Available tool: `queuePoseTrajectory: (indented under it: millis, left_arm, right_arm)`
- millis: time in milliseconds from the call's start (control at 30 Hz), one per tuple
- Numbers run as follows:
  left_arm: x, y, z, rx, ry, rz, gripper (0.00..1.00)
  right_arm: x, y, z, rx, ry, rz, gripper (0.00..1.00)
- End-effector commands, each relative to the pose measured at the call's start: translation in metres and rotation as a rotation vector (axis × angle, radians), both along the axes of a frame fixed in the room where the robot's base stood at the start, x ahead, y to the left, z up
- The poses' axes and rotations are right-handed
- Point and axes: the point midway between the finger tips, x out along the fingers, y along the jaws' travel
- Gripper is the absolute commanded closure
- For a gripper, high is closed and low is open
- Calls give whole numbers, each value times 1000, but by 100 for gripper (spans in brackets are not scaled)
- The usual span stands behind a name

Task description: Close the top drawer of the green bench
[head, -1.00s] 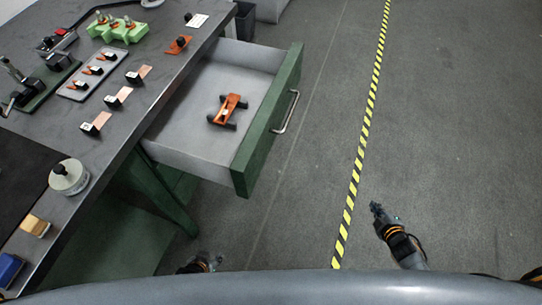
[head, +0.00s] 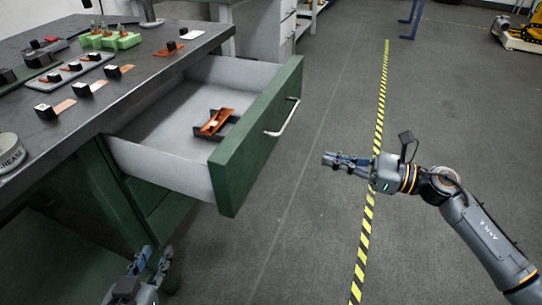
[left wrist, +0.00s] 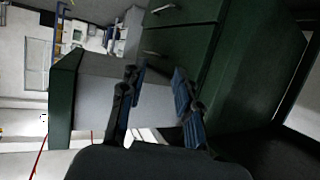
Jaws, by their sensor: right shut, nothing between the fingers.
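The top drawer (head: 254,140) of the green bench (head: 75,207) is pulled out, with a green front, a silver bar handle (head: 283,117) and grey inner walls. An orange and black object lies inside it. My right gripper (head: 333,160) is shut and empty, to the right of the drawer front and apart from it. My left gripper (head: 151,262) is low at the bottom left, below and in front of the drawer. Its fingers (left wrist: 158,100) are spread apart with nothing between them in the left wrist view, where the drawer (left wrist: 95,95) shows sideways beyond them.
The bench top carries a green block (head: 110,41) with several parts, a grey tray (head: 70,70), copper pieces and a round grease tin (head: 10,152). Open grey floor with a yellow-black stripe (head: 378,130) lies to the right.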

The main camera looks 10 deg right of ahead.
Motion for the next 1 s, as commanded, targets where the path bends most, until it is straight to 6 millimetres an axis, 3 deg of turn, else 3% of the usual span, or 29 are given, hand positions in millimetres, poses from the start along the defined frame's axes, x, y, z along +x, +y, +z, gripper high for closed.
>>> queuePoseTrajectory:
  millis: [600, 800, 1000]
  left_arm:
    - [-4, 2, -7, 11, 46, 2, 68]
    - [-5, 2, -8, 12, 52, 2, 68]
    - [-5, 2, -9, 11, 53, 3, 68]
  right_arm:
    - [63, 92, 3, 7, 0, -2, 100]
    - [74, 108, 2, 5, 2, -3, 100]
    - [77, 113, 1, 7, 5, -3, 100]
